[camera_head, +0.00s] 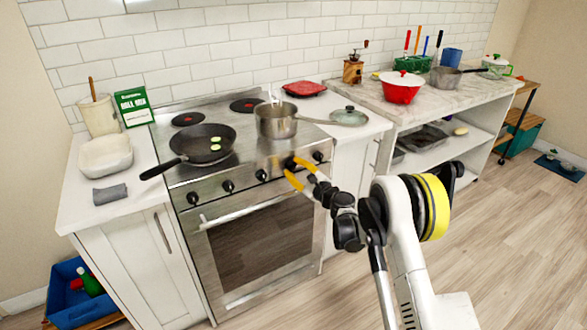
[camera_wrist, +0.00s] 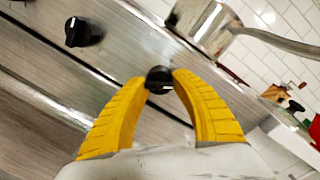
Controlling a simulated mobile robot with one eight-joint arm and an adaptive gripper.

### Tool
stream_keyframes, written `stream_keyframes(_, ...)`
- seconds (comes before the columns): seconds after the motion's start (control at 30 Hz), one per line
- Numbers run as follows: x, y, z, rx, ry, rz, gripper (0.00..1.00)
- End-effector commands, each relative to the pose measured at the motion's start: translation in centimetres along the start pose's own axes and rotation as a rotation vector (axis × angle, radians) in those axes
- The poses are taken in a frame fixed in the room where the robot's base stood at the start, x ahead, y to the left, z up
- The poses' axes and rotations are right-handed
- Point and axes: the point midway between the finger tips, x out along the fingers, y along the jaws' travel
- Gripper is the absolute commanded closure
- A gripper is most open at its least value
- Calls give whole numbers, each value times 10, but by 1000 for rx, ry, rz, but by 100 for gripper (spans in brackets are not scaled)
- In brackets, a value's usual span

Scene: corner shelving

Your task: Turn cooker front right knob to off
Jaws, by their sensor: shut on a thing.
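The cooker (camera_head: 255,215) is a steel range with a row of several black knobs on its front panel. My gripper (camera_head: 290,165) reaches the right part of this panel, with its yellow fingers around the second knob from the right (camera_head: 290,162). In the wrist view, my gripper (camera_wrist: 159,80) has its fingertips closed on both sides of this black knob (camera_wrist: 159,75), which shows a pale pointer line. Another knob (camera_wrist: 82,32) stands free at the upper left there. The rightmost knob (camera_head: 318,155) is free in the head view.
A frying pan (camera_head: 203,143) with food slices sits at the front left of the hob, its handle jutting past the front. A steel pot (camera_head: 276,121) stands on the right side, above my gripper. The oven handle (camera_head: 255,202) runs below the knobs. Open floor lies to the right.

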Motion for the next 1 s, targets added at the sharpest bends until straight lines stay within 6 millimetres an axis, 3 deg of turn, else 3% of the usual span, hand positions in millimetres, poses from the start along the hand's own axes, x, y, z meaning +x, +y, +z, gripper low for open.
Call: stream_keyframes(1.0, 0, -4, 2, -823, 55, 44, 100)
